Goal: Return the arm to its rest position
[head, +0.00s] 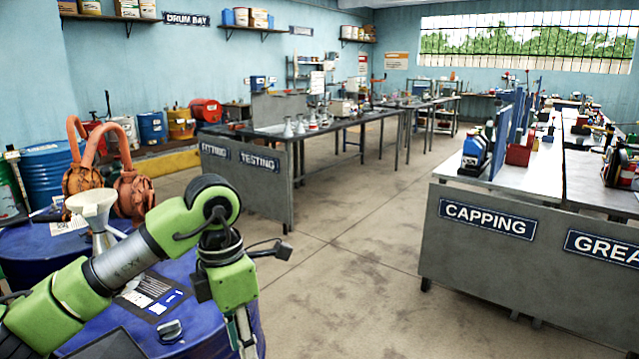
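My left arm comes in from the lower left, green and grey, bent at the elbow over blue drums. Its gripper (245,338) hangs downward at the bottom edge, in front of the blue drum's right side. Only part of its fingers shows, so I cannot tell if it is open or shut. I see nothing held in it. My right arm and gripper are not in view.
The fitting and testing bench (262,190) is beyond, the capping bench (450,235) at right. The concrete floor (345,270) between is clear.

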